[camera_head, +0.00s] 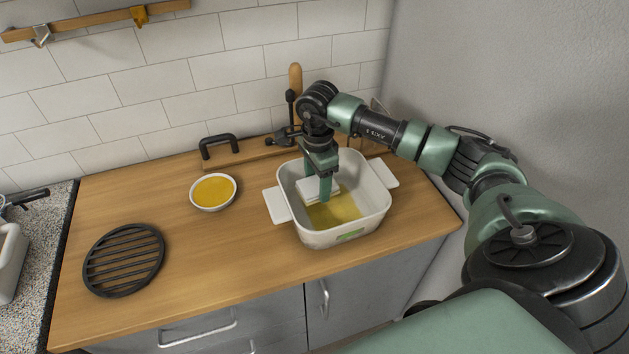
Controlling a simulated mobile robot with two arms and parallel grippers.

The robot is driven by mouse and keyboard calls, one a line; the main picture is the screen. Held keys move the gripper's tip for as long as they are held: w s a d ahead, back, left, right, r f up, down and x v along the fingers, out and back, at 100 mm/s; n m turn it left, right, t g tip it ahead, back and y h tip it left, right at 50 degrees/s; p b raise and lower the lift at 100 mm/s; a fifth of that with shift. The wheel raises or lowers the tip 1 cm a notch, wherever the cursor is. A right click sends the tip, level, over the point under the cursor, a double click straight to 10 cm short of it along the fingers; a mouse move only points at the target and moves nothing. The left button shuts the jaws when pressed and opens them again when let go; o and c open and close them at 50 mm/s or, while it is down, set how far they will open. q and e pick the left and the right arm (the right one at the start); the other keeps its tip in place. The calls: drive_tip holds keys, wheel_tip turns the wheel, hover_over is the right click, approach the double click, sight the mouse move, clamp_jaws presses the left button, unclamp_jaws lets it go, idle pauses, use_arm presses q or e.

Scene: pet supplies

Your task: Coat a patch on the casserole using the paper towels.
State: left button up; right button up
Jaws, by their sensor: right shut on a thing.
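A white casserole (316,238) with two side handles stands on the wooden counter, right of the middle. A yellowish patch (337,209) covers part of its inner floor. My right gripper (319,190) reaches down into the casserole from above. It is shut on a white folded pad, which looks like the paper towels (305,190), low over the casserole floor at the left edge of the yellow patch. I cannot tell whether the pad touches the floor. The gripper's fingers hide part of the pad. My left gripper is not in view.
A white bowl of orange-yellow liquid (213,191) stands left of the casserole. A round black grate (124,260) lies at the front left. A board with a black handle (219,145) and a wooden-handled tool (295,79) stand near the tiled wall. Counter between grate and casserole is clear.

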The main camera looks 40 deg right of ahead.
drive_tip(key=shift+r, duration=0.6)
drive_tip(key=shift+r+p, duration=0.35)
drive_tip(key=shift+p, duration=0.05)
drive_tip(key=shift+w+a+r+p, duration=0.1)
drive_tip(key=shift+r+p, duration=0.25)
drive_tip(key=shift+r, duration=0.65)
